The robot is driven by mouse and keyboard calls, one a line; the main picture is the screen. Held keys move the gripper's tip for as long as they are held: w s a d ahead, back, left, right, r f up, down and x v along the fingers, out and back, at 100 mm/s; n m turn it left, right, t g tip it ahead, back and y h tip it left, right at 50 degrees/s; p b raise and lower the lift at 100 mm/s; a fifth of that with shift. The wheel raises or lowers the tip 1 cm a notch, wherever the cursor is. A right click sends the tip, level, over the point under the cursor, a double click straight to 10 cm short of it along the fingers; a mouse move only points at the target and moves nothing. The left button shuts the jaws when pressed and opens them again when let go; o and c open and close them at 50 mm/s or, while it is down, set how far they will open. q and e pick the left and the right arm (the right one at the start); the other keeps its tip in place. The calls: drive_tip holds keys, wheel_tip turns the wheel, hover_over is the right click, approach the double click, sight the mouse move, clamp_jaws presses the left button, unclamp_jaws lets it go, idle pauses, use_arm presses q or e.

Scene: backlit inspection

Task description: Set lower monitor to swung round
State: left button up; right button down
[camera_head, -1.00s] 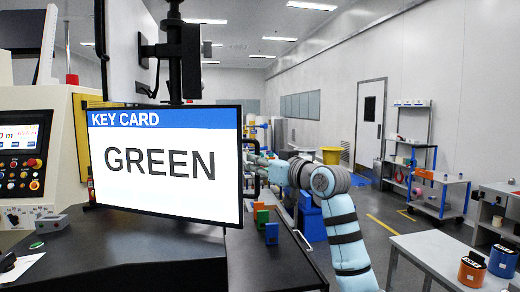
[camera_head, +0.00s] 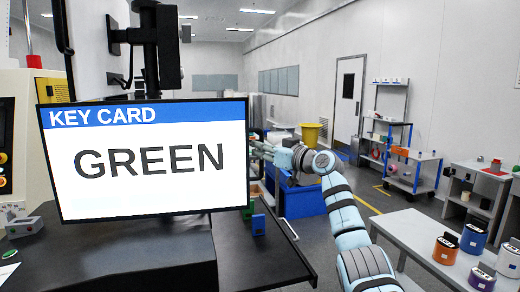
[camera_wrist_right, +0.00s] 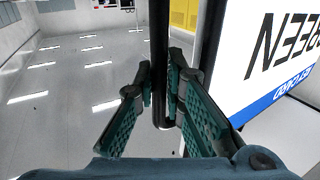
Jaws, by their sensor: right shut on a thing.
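The lower monitor (camera_head: 150,158) reads "KEY CARD GREEN" and faces me almost squarely, on a dark post at the left. It also shows at the right of the right wrist view (camera_wrist_right: 262,60), its text upside down. My right gripper (camera_wrist_right: 160,72) is shut on a dark upright bar (camera_wrist_right: 158,25), the handle beside the monitor's edge. In the head view my right gripper (camera_head: 262,150) is at the monitor's right edge, its fingertips partly hidden. My left gripper is not in view.
An upper monitor (camera_head: 98,45) hangs above on the same post. A dark bench (camera_head: 250,262) lies below, with a blue block (camera_head: 258,224) near the screen. A control panel (camera_head: 12,140) stands at far left. A grey table (camera_head: 415,235) with coloured tins is at right.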

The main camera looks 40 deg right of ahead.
drive_tip(key=c, duration=1.6)
unclamp_jaws()
drive_tip(key=shift+a, duration=0.1)
drive_tip(key=shift+c, duration=0.2)
drive_tip(key=s+d, duration=0.1)
drive_tip(key=s, duration=1)
drive_tip(key=shift+s, duration=0.35)
drive_tip(key=shift+s+d, duration=0.15)
drive_tip(key=shift+d, duration=0.1)
